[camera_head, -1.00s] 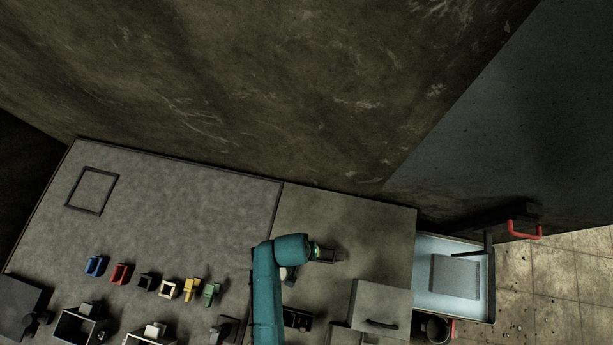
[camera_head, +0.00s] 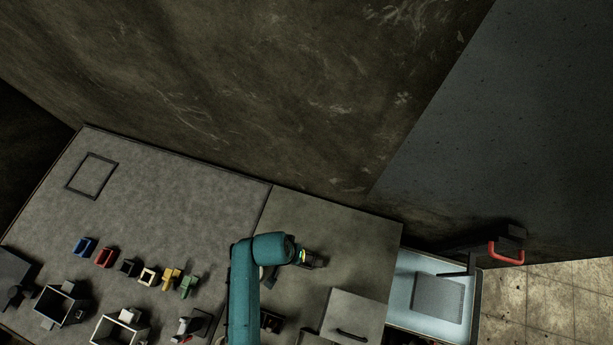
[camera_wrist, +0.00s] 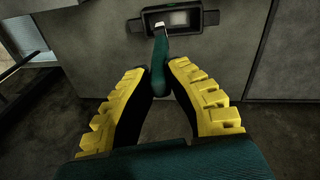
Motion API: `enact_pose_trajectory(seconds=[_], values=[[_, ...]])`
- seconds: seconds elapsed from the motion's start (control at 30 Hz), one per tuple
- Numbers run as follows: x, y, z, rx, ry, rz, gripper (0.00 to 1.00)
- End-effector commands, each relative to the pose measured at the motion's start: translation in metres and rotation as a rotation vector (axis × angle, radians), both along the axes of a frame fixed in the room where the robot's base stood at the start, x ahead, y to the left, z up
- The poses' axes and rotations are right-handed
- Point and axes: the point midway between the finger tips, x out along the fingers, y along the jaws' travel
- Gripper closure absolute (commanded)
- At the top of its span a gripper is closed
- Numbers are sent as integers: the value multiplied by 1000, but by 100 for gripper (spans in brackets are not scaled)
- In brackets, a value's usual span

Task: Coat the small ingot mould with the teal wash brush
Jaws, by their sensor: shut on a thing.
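My gripper (camera_head: 312,259) is over the right part of the bench in the head view, at the end of my teal arm. In the wrist view, its yellow-padded fingers (camera_wrist: 156,70) are shut on the teal handle of the wash brush (camera_wrist: 160,60). The brush's pale tip points away from me, at the near edge of a small dark rectangular mould (camera_wrist: 207,18) with a grey inside. I cannot tell whether the tip touches it. A small dark box, possibly this mould (camera_head: 270,322), shows beside my arm in the head view.
A grey lidded box (camera_head: 357,318) stands right of my arm. A pale tray (camera_head: 400,290) holding a grey plate lies at the bench's right end. Several small coloured frames (camera_head: 105,257) and open boxes (camera_head: 62,305) stand on the left.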

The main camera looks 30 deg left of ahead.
Motion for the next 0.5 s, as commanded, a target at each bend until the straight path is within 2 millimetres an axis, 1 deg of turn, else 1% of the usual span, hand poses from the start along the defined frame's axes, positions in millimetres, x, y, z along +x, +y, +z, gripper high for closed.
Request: enact_pose_trajectory(seconds=[0.17,0.4,0.5], values=[[0,-1,-16,0,0,-1,100],[0,-1,-46,0,0,-1,100],[0,-1,-55,0,0,-2,100]])
